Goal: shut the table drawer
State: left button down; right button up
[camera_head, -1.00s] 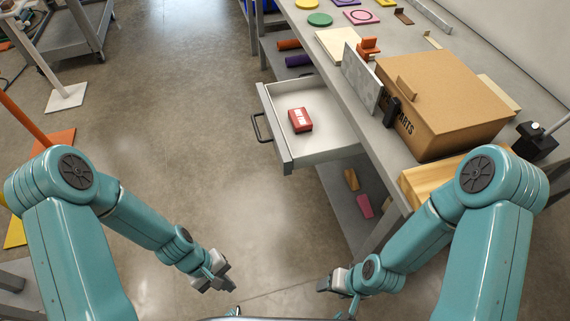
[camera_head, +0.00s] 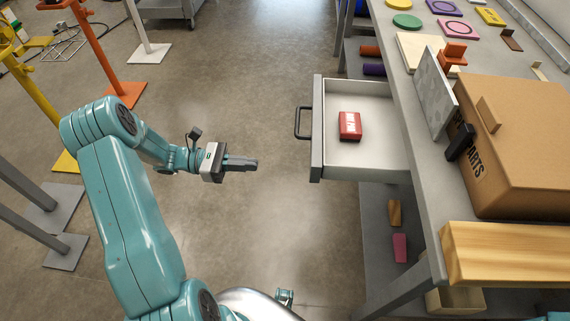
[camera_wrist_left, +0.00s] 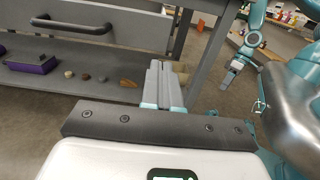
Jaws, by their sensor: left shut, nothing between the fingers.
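The table drawer (camera_head: 318,150) is pulled out from the left side of the grey workbench (camera_head: 425,180). Its dark bar handle (camera_head: 301,122) faces left, and a red box (camera_head: 350,125) lies inside. My left gripper (camera_head: 252,164) is shut and empty. It points right toward the drawer front, with a clear gap between, left of and slightly nearer than the handle. The left wrist view shows its closed fingers (camera_wrist_left: 160,72) and the drawer handle (camera_wrist_left: 72,25) at upper left. My right gripper (camera_wrist_left: 232,74) shows small in that view; its jaws are unclear.
A cardboard box (camera_head: 525,140), a grey panel (camera_head: 436,92) and a wooden beam (camera_head: 510,252) sit on the bench. Small blocks lie on the lower shelf (camera_head: 380,230). Orange (camera_head: 100,60) and yellow stands are at left. The floor before the drawer is clear.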

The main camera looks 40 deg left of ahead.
pick_arm(q)
jog(key=x, duration=1.2)
jog(key=shift+d+b, duration=0.35)
jog(key=shift+d, duration=0.1)
jog(key=shift+w, duration=0.1)
jog(key=b, duration=0.2)
send_near(388, 173)
jog(key=x, duration=0.3)
jog(key=f+x, duration=0.1)
jog(key=x, duration=0.6)
jog(key=shift+w+a+f, duration=0.15)
jog(key=shift+w+f, duration=0.2)
jog(key=shift+w, duration=0.05)
jog(key=shift+w+d, duration=0.15)
jog(key=shift+d, duration=0.05)
jog(key=shift+r, duration=0.15)
jog(key=shift+d+r, duration=0.1)
jog(key=shift+a, duration=0.2)
